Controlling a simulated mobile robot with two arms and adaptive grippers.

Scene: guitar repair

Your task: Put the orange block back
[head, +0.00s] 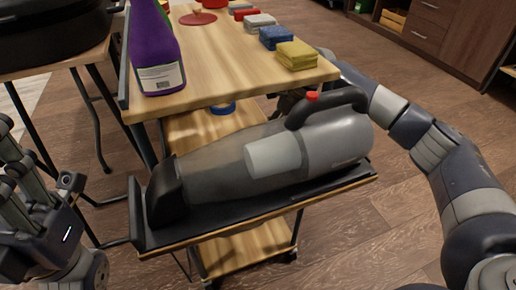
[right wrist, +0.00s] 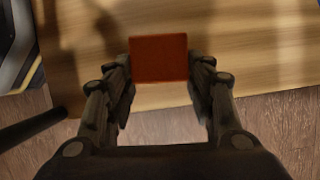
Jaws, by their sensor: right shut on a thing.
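The orange block (right wrist: 158,56) shows in the right wrist view as a red-orange square between the two fingertips. My right gripper (right wrist: 160,72) is shut on it, above a wooden surface near its edge. In the head view my right arm reaches behind the handheld vacuum, under the tabletop corner. There my right gripper (head: 284,101) is mostly hidden, and I cannot make out the block. My left gripper (head: 42,190) is at the left edge of the head view, away from the cart, partly cut off. Its opening is not clear.
A grey handheld vacuum (head: 335,143) lies on the cart's front black tray (head: 275,204). The wooden top (head: 215,68) holds a purple bottle (head: 157,48), a yellow sponge (head: 296,54), a blue sponge (head: 276,37) and other items. A blue round item (head: 222,108) is on the shelf below.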

